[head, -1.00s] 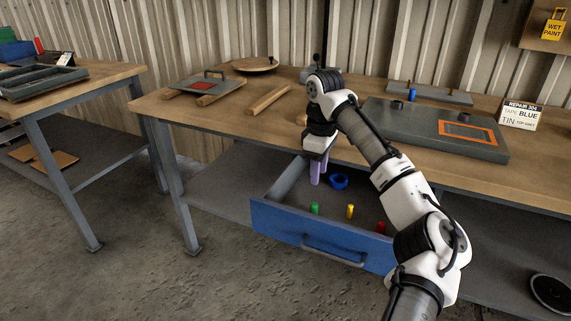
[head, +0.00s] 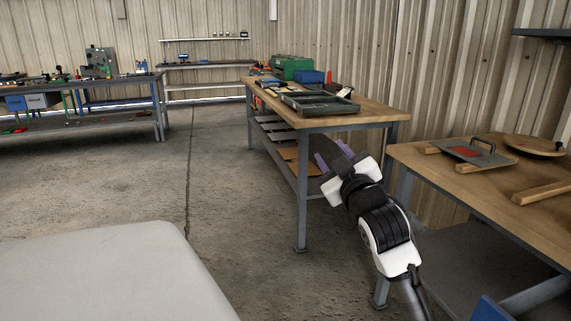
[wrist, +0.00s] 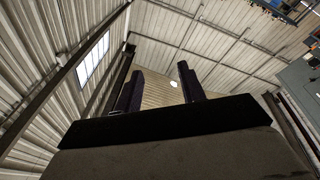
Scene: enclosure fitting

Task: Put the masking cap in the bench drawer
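My gripper (head: 333,154) is raised in front of the right-hand workbench, pointing up and away with its purple fingers apart. The wrist view also shows both fingers of my gripper (wrist: 160,88), spread, with nothing between them. Only a blue corner of the open bench drawer (head: 490,311) shows, at the bottom right of the head view. Its inside is out of view. I cannot make out a masking cap in either current view.
The near workbench (head: 455,190) holds a handled plate (head: 478,151), a round board (head: 535,146) and a wooden bar (head: 540,192). Behind my gripper stands another bench (head: 375,115) with a grey tray (head: 320,104). The concrete floor (head: 200,185) at left is open.

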